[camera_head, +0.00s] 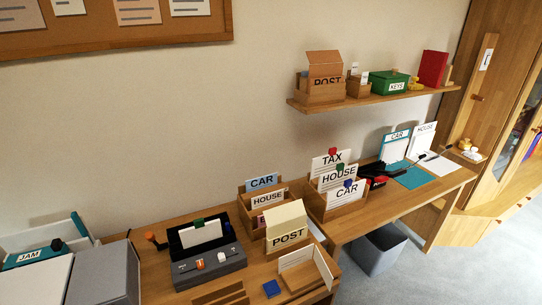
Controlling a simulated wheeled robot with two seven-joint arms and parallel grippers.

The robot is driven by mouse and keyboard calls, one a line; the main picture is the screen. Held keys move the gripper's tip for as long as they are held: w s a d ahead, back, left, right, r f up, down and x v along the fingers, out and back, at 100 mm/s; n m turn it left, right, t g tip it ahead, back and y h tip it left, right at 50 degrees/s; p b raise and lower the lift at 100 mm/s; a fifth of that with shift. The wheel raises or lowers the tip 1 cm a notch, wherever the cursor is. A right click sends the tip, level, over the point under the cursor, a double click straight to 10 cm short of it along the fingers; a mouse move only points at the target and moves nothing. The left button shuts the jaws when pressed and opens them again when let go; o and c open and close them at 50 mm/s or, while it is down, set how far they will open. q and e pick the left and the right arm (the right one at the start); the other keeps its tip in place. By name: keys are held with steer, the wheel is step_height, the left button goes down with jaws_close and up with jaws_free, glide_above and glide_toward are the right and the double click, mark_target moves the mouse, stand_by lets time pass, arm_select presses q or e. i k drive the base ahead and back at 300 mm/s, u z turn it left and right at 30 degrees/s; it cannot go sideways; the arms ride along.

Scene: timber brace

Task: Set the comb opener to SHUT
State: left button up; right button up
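A dark grey binding machine (207,262) stands on the wooden desk at the lower centre-left, with white sheets and a green tab upright in its back. Its front panel carries a small orange-and-white control (200,264), a white one (221,257) and small markings too small to read. A handle with an orange knob (150,236) sticks out at its left side. I cannot tell which of these is the comb opener, or its setting. Neither of my grippers is in view.
A POST box (287,234) and CAR and HOUSE card holders stand right of the machine. A small blue block (271,288) lies in front. Grey box shapes (103,277) and a JAM folder (36,257) are at left. A grey bin (378,250) stands below the desk.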

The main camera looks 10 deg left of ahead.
mark_target(200, 264)
steer(key=u, duration=1.05)
